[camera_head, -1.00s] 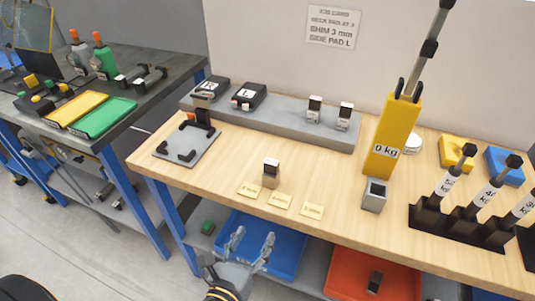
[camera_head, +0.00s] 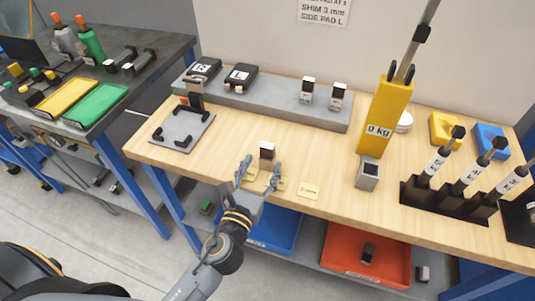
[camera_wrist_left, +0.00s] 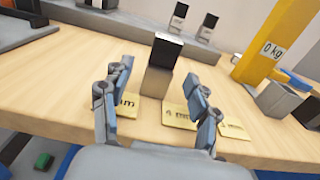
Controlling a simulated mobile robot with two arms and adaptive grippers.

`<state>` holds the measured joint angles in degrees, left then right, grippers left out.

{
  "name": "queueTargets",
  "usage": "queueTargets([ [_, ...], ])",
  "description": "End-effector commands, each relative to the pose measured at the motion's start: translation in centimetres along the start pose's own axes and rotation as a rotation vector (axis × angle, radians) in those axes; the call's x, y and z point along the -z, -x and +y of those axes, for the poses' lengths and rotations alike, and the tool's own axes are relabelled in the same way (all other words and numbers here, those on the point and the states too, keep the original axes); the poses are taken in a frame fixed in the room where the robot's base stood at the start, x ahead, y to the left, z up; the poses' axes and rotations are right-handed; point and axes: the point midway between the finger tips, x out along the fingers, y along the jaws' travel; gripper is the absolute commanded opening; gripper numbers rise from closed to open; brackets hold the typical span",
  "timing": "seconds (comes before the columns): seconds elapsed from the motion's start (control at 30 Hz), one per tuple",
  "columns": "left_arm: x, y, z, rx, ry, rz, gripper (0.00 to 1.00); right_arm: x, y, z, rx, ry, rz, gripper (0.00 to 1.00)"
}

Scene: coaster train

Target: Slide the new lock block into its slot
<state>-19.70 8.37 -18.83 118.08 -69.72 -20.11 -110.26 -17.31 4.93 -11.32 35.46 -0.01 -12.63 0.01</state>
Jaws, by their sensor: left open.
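A small block with a black top and a tan lower part (camera_head: 267,152) stands upright on the wooden table; I take it for the lock block but cannot be sure. It also shows in the left wrist view (camera_wrist_left: 159,80), just beyond and between my fingers. My left gripper (camera_head: 260,172) is open and empty at the table's front edge, with its fingers pointing at the block and apart from it. A grey plate with black corner pieces (camera_head: 183,128) lies on the left of the table, with a dark upright piece at its back. I cannot make out the slot. My right gripper is not in view.
Yellow label plates (camera_head: 308,192) lie at the front edge, partly behind my fingers. A grey raised shelf (camera_head: 270,105) holds two black pads and two small blocks. A yellow 0 kg tool (camera_head: 384,115), a grey square cup (camera_head: 368,174) and a black rack (camera_head: 450,210) stand to the right.

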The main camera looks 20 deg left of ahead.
Motion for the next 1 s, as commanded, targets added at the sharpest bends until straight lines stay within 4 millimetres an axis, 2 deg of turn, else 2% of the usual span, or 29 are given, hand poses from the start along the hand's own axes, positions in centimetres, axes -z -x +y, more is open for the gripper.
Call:
queueTargets([
  [0.13,-0.9,-2.4,-0.1,-0.001,0.001,-0.003,0.6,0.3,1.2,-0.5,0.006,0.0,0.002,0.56],
  [0.3,-0.6,-4.3,-0.1,0.0,0.001,-0.002,0.6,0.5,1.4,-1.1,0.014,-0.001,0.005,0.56],
  [0.57,-0.4,-4.6,-0.1,0.0,0.001,-0.001,0.6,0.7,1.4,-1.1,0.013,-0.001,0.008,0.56],
  [0.87,-0.4,-4.5,-0.1,0.0,0.001,-0.001,0.01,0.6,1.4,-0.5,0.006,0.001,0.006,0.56],
  [1.0,-0.5,-4.5,-0.1,0.0,0.001,-0.002,0.0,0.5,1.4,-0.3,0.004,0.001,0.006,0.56],
])
